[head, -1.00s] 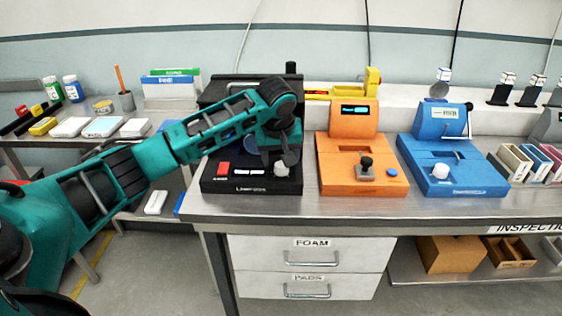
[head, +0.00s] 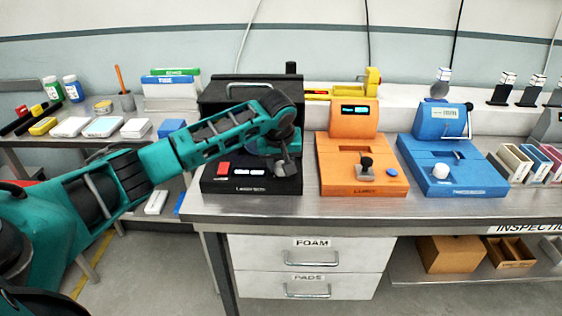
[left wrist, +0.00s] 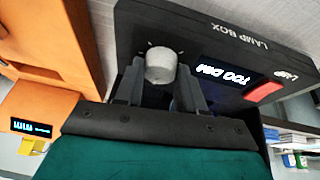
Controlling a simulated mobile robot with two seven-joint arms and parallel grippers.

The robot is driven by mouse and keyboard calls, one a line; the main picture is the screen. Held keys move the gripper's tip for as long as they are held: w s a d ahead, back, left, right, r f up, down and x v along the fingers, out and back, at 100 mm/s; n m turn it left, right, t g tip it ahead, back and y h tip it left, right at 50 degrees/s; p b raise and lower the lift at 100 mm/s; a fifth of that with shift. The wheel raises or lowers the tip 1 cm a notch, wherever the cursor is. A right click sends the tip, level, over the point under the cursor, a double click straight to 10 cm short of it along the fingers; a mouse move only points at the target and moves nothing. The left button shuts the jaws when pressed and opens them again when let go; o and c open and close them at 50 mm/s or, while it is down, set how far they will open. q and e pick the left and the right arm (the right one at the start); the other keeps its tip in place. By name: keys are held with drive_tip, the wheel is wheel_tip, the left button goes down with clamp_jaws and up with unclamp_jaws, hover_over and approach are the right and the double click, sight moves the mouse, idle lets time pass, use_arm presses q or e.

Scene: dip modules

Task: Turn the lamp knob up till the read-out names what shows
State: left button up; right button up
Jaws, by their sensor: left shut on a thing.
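The black lamp box (head: 225,187) stands at the left end of the bench, with a red button (head: 223,168) and a small lit read-out (head: 249,172) on its front. In the left wrist view the read-out (left wrist: 222,76) appears to say "TOO DIM", upside down. The pale grey lamp knob (left wrist: 161,66) sits between my left gripper's fingers (left wrist: 159,75), which are shut on it. In the head view my left gripper (head: 284,167) is at the right of the box front and hides the knob. My right gripper is not in view.
An orange module (head: 335,180) with a black-topped knob stands close to the right of the lamp box. A blue module (head: 470,182) is further right. A side table at left holds bottles, boxes and a pencil cup (head: 126,101). Drawers are under the bench.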

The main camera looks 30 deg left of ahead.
use_arm(q)
drive_tip(key=shift+c, duration=1.4)
drive_tip(key=shift+m, duration=0.3)
drive_tip(key=m+h, duration=0.1)
drive_tip(key=m, duration=0.1)
drive_tip(key=m+h, duration=0.1)
drive_tip(key=m, duration=0.1)
drive_tip(key=shift+a+t, duration=0.1)
drive_tip(key=shift+t, duration=0.2)
drive_tip(key=shift+a+m+h, duration=0.1)
drive_tip(key=shift+m+h, duration=0.8)
drive_tip(key=shift+m, duration=1.6)
drive_tip(key=o, duration=1)
drive_tip(key=shift+o, duration=0.2)
drive_tip(key=shift+r, duration=0.1)
